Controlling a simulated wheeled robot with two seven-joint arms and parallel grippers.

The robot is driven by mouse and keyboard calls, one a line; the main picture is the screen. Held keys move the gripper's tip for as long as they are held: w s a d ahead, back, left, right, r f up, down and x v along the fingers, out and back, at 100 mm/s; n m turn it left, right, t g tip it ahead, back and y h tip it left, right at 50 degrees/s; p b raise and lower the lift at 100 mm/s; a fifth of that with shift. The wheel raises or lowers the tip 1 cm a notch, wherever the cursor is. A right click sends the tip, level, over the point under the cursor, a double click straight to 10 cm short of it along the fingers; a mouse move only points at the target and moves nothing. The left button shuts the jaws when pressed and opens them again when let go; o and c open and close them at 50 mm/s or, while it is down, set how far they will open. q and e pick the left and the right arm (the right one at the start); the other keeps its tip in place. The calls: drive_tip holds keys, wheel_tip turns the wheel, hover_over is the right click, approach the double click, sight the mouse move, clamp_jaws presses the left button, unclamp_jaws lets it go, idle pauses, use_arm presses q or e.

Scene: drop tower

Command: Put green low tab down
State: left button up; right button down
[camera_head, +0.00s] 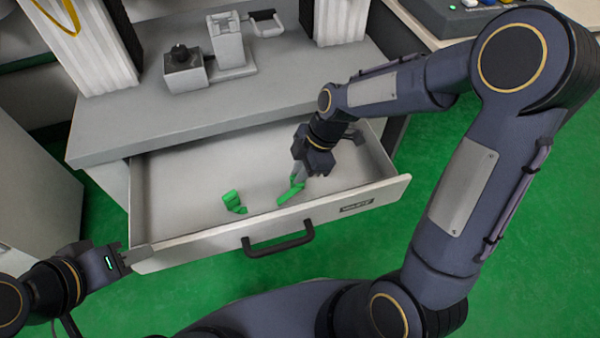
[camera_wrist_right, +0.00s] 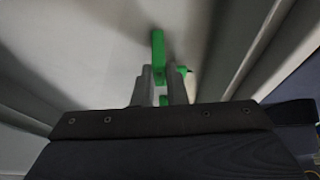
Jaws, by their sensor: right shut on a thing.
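My right gripper (camera_head: 299,178) reaches down into the open drawer and is shut on a green tab (camera_head: 289,195), which is tilted, close to the drawer's front wall. In the right wrist view the green tab (camera_wrist_right: 158,48) shows between and beyond the fingers of the right gripper (camera_wrist_right: 161,88). Whether it touches the drawer floor I cannot tell. A second green piece (camera_head: 233,203) lies in the drawer to the left, apart from the gripper. My left gripper (camera_head: 132,256) is at the drawer's front left corner; its finger opening is not clear.
The drawer (camera_head: 182,190) is pulled out, with a black handle (camera_head: 278,245) on its front. The grey worktop (camera_head: 290,85) above it carries a grey device (camera_head: 228,45) and a dark-topped block (camera_head: 184,70). The drawer floor left of the green pieces is clear.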

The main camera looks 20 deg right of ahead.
drive_tip(key=shift+f, duration=0.2)
drive_tip(key=c, duration=1.5)
unclamp_jaws()
drive_tip(key=shift+r, duration=0.1)
